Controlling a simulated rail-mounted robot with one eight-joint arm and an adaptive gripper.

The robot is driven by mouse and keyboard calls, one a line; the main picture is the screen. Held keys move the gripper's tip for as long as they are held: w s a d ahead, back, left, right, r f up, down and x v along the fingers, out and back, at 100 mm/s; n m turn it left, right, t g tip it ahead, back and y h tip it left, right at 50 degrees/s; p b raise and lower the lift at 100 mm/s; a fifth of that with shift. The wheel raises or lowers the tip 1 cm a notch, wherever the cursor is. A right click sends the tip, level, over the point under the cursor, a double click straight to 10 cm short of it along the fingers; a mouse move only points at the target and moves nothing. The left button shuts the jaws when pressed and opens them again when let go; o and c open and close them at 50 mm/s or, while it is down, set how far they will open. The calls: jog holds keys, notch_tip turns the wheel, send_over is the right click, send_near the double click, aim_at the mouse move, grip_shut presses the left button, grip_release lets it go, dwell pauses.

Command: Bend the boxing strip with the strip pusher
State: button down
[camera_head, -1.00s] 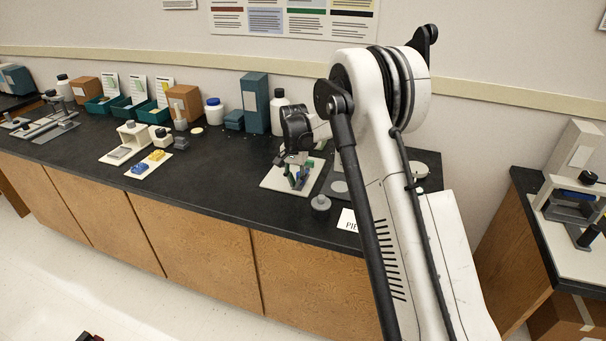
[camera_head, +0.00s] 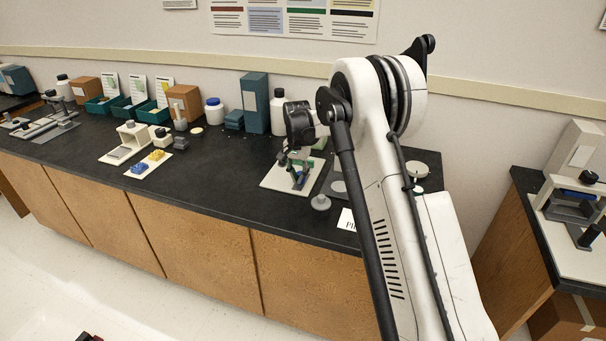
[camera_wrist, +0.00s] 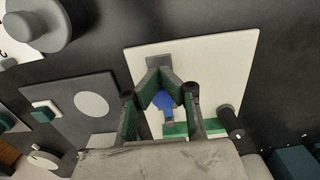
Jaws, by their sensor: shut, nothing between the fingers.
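My gripper (camera_wrist: 156,73) is shut and empty, with green pads on its fingers. It is over a white board (camera_wrist: 210,63) on the black bench; the board also shows in the head view (camera_head: 272,181). A blue piece (camera_wrist: 164,98) shows through the gap between my finger links, on or above the board. A grey block (camera_wrist: 158,59) is by my fingertips. A green bar (camera_wrist: 207,124) lies across the board, partly hidden by my finger, with a dark cylinder (camera_wrist: 231,121) at its right end. I cannot tell which parts are the boxing strip and the strip pusher.
A dark plate with a pale disc (camera_wrist: 92,104) lies beside the board. A grey knobbed weight (camera_head: 321,202) stands near the bench's front edge. A white bottle (camera_head: 278,113) and teal box (camera_head: 255,103) stand behind.

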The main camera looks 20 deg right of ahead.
jog(key=shift+w+d, duration=0.15)
jog(key=shift+w, duration=0.05)
jog(key=shift+w+d, duration=0.15)
jog(key=shift+w, duration=0.15)
jog(key=shift+w+d+b, duration=0.15)
jog(key=shift+w+d, duration=0.6)
jog(key=shift+w, duration=0.3)
jog(key=shift+w+d+b, duration=0.15)
jog(key=shift+w+d, duration=0.6)
jog(key=shift+w, duration=0.3)
jog(key=shift+s+a, duration=0.15)
jog(key=shift+s+a+b, duration=0.3)
jog(key=shift+s+a, duration=0.05)
jog(key=shift+s, duration=0.15)
notch_tip(320, 180, up, 7)
jog(key=p, duration=0.2)
dwell(0.6)
jog(key=shift+r, duration=0.1)
